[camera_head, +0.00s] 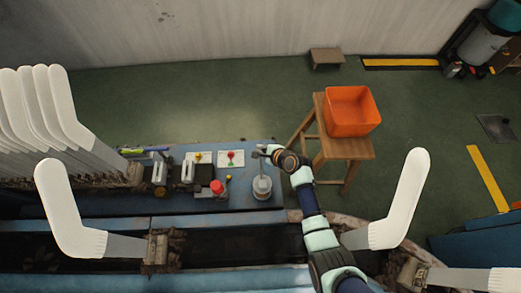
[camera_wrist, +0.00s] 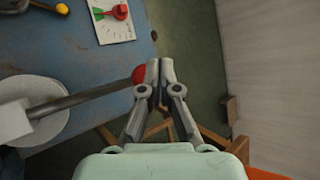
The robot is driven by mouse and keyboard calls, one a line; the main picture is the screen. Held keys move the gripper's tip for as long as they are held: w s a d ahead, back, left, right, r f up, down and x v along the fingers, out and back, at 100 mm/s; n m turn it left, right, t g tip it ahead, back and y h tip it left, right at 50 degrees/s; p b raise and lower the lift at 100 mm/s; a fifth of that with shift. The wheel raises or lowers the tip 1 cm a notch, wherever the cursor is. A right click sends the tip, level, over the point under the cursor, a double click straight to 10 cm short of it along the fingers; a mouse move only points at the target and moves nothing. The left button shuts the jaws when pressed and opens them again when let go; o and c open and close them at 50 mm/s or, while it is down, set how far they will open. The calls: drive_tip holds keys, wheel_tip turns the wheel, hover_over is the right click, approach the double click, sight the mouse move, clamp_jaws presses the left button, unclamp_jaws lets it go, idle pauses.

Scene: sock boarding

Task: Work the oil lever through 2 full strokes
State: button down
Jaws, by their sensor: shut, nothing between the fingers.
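The oil pump (camera_head: 262,188) is a pale grey round body on the blue bench top. In the wrist view its round base (camera_wrist: 52,92) is at the left. The lever (camera_wrist: 88,98) is a grey bar running from the pump to a red knob (camera_wrist: 138,75). My gripper (camera_head: 266,151) is above the bench's right end, by the pump. In the wrist view my gripper (camera_wrist: 160,66) is shut and empty. The knob is just beside the left finger, which partly hides it. I cannot tell whether they touch.
A white plate (camera_head: 240,154) with a red lever and a red button (camera_head: 217,187) are left of the pump. An orange bin (camera_head: 350,112) stands on a wooden stool (camera_head: 333,147) at the right. White sock forms (camera_head: 405,195) line the machine's front. Green floor lies behind.

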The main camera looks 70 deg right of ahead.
drive_tip(key=shift+w+d+f+b, duration=0.1)
drive_tip(key=shift+d+f+b, duration=0.05)
drive_tip(key=shift+f+b, duration=0.9)
drive_tip(key=shift+d+f+b, duration=0.1)
drive_tip(key=shift+f+b, duration=0.75)
drive_tip(key=shift+f, duration=0.4)
idle(1.7)
idle(0.5)
drive_tip(key=shift+a+r+p, duration=0.2)
drive_tip(key=shift+r+p, duration=1.2)
drive_tip(key=shift+p, duration=0.15)
drive_tip(key=shift+a+r+p, duration=0.15)
drive_tip(key=shift+r+p, duration=1.2)
drive_tip(key=shift+p, duration=0.2)
drive_tip(key=r+p, duration=0.1)
drive_tip(key=p, duration=0.1)
drive_tip(key=r+p, duration=0.1)
drive_tip(key=r, duration=0.1)
drive_tip(key=r+p, duration=0.2)
drive_tip(key=shift+s+a+p, duration=0.25)
drive_tip(key=shift+p, duration=0.05)
